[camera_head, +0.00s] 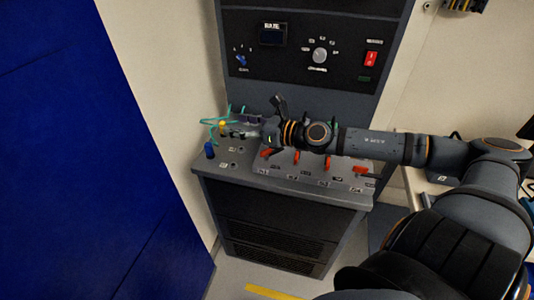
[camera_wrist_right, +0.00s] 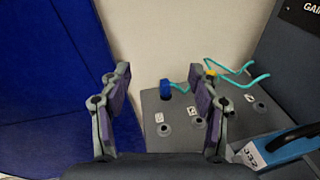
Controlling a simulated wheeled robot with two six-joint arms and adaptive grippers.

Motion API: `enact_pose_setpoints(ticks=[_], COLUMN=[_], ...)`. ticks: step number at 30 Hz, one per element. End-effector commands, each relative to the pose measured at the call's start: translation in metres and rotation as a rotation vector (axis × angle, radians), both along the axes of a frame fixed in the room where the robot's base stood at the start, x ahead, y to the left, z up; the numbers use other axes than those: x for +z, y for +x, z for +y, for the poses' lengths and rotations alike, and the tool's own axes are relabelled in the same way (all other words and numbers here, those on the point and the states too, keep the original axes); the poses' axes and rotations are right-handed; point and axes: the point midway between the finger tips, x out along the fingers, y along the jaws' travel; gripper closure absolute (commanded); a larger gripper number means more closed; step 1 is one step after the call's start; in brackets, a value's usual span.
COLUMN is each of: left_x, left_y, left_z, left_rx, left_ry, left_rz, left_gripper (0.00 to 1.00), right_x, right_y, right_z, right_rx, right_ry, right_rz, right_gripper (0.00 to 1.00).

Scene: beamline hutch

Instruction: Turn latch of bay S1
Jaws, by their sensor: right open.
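A grey console (camera_head: 335,190) has a sloping top with a row of red latch handles (camera_head: 297,157) and small labels too small to read, so I cannot tell which is bay S1. My right gripper (camera_head: 232,131) is over the left part of this top, left of the red handles. It is open and empty, and its two fingers stand wide apart in the right wrist view (camera_wrist_right: 160,100). A blue plug (camera_wrist_right: 165,89) shows between the fingers, farther off. My right forearm hides part of the console top. My left gripper is out of view.
A yellow-tipped connector (camera_head: 222,125) with teal cables stands near my right gripper. The blue plug (camera_head: 209,150) is at the console's left edge. A black panel with a dial (camera_head: 320,55) and red switch (camera_head: 371,58) rises behind. A blue wall panel (camera_head: 90,150) is at the left.

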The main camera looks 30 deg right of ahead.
Motion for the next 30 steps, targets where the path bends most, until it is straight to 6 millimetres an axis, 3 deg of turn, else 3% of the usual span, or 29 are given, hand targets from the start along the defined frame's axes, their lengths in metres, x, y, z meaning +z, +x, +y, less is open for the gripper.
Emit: enact_pose_setpoints(ticks=[1,5,8,12,16,22,26,30], left_x=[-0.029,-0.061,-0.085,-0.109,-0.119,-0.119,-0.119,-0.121], left_y=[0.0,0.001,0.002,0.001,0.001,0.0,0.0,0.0], left_z=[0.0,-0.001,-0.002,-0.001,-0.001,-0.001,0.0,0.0], left_rx=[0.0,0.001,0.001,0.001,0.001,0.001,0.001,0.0], left_ry=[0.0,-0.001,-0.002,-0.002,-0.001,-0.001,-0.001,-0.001], left_rz=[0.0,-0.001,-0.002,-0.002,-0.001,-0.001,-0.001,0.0], left_gripper=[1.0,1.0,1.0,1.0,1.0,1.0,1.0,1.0], right_x=[-0.016,-0.027,-0.03,-0.019,-0.005,0.004,-0.005,-0.031], right_y=[0.0,-0.013,-0.028,-0.053,-0.071,-0.078,-0.075,-0.065], right_z=[0.006,0.004,-0.014,-0.045,-0.064,-0.071,-0.07,-0.07], right_rx=[0.074,0.144,0.064,-0.168,-0.353,-0.428,-0.425,-0.424], right_ry=[-0.044,-0.141,-0.23,-0.319,-0.348,-0.349,-0.35,-0.351], right_rz=[0.078,0.369,0.603,0.842,0.949,0.985,0.987,0.99], right_gripper=[0.38,0.38,0.38,0.38,0.38,0.38,0.38,0.38])
